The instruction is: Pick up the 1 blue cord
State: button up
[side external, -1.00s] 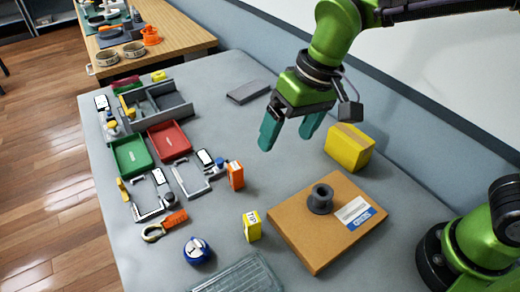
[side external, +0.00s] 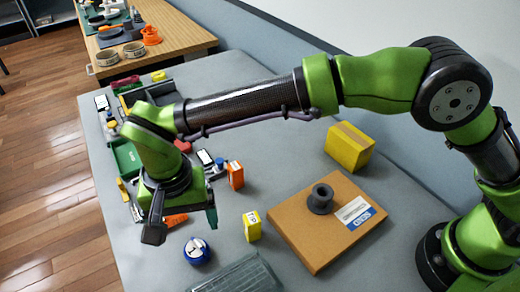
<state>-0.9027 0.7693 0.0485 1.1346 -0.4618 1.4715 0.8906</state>
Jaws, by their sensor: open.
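A round blue item with a white top (side external: 197,251), which looks like the coiled blue cord, lies on the grey table near its left front edge. My gripper (side external: 194,212) points down over the table just behind it in the picture, apart from it. One teal finger shows at its right side; the other is hidden behind the wrist and a dark bracket. My gripper is open, and no held item shows. An orange-handled tool (side external: 175,219) lies partly hidden beneath my gripper.
A small yellow box (side external: 252,226), an orange box (side external: 235,175) and a cardboard box (side external: 300,237) bearing a dark spool (side external: 320,198) stand to the right. A ribbed grey tray (side external: 240,276) lies at the front. My arm hides much of the left-side bins.

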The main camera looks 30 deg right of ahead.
send_over(195, 248)
jog(key=f, duration=0.5)
jog(key=shift+s+f, duration=0.2)
jog(key=shift+f, duration=0.1)
jog(key=shift+w+d+f, duration=0.1)
jog(key=shift+f, duration=1.3)
jog(key=shift+w+f, duration=0.1)
jog(key=shift+f, duration=1.25)
jog(key=c, duration=1.1)
